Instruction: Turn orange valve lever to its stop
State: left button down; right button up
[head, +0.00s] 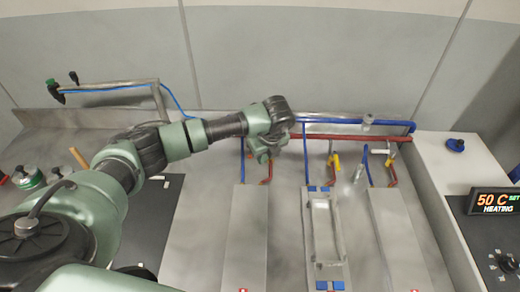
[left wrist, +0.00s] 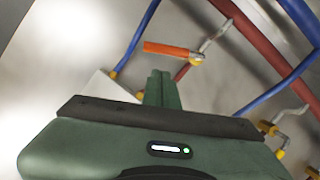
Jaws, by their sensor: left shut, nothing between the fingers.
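The orange valve lever (left wrist: 168,49) lies nearly crosswise in the left wrist view. Its right end meets a metal stem with a yellow-orange fitting (left wrist: 196,58) beside a red pipe. My left gripper (left wrist: 160,76) is shut and empty. In the picture its fingertips are just below the lever with a small gap; I cannot tell the depth or whether they touch. In the head view my left gripper (head: 263,155) hangs in front of the left pipe group, and the orange lever is hidden there behind it. My right gripper is not in view.
A blue pipe (head: 380,123) and a red pipe (head: 340,137) run along the back wall. Two other valves with yellow fittings (head: 335,160) stand to the right. A metal frame (head: 325,230) with blue corners is below them. A heater display (head: 495,202) is at right.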

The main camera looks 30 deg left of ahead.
pick_arm(q)
jog(key=shift+w+a+f, duration=0.25)
jog(key=shift+w+a, duration=0.25)
jog(key=shift+a, duration=0.25)
jog(key=m+b, duration=0.1)
jog(key=a+m+b, duration=0.1)
jog(key=b, duration=0.1)
jog(key=shift+w+a+f, duration=0.2)
jog(key=shift+w+a+m+t+h+b, duration=0.2)
jog(key=shift+a+m+t+h+b, duration=0.25)
jog(key=shift+m+b, duration=0.65)
jog(key=shift+w+a+r+b, duration=0.2)
jog(key=shift+w+a+b, duration=0.1)
jog(key=shift+b, duration=0.3)
jog(key=shift+s+a, duration=0.1)
